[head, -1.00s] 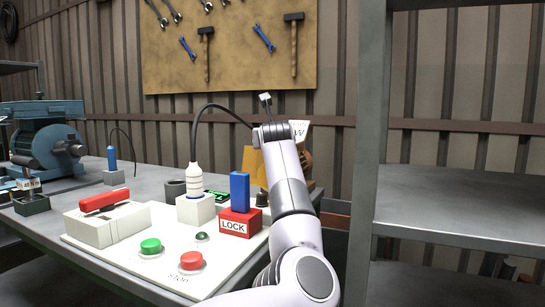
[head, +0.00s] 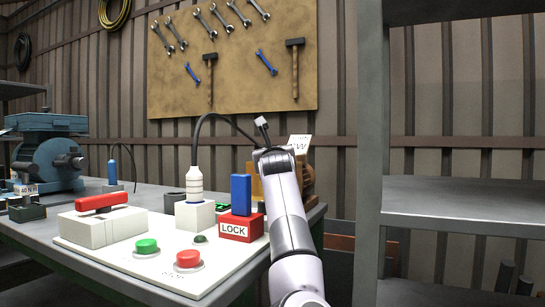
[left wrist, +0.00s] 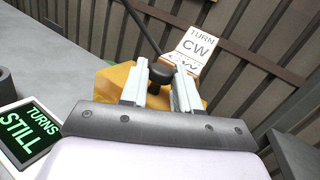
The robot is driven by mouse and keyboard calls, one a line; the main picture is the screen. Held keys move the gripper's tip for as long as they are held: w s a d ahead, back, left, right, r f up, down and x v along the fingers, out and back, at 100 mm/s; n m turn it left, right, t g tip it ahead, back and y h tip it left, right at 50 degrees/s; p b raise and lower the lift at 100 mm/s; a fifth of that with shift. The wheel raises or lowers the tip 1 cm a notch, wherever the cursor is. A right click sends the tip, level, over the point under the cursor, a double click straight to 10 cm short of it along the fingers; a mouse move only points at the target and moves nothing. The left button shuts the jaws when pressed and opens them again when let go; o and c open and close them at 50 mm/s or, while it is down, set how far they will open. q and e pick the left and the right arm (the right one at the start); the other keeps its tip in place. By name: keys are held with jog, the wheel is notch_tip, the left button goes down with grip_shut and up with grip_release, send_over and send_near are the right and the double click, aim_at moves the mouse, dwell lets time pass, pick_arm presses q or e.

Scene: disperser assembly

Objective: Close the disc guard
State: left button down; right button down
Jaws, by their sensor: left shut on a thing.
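My left gripper (left wrist: 160,76) is shut on a black knob (left wrist: 159,71), one finger on each side of it. The knob sits on an orange-yellow housing (left wrist: 108,84), which looks like the guard; how far it is closed cannot be told. A white card reading "TURN CW" (left wrist: 197,46) stands behind it. In the head view my left arm (head: 285,205) reaches over the table to this housing. It hides most of the housing, and the card (head: 301,145) shows behind the wrist. My right gripper is not in view.
A red LOCK block with a blue top (head: 241,195) stands left of my arm. Green (head: 147,246) and red (head: 188,259) buttons sit on a white panel (head: 125,262). A "TURNS STILL" display (left wrist: 22,130) is close by. A metal shelf (head: 455,200) stands at right.

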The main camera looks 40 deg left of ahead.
pick_arm(q)
jog(key=c, duration=0.8)
grip_release()
jog(key=shift+s+d, duration=0.1)
jog(key=shift+v, duration=3.5)
jog(key=shift+r, duration=0.1)
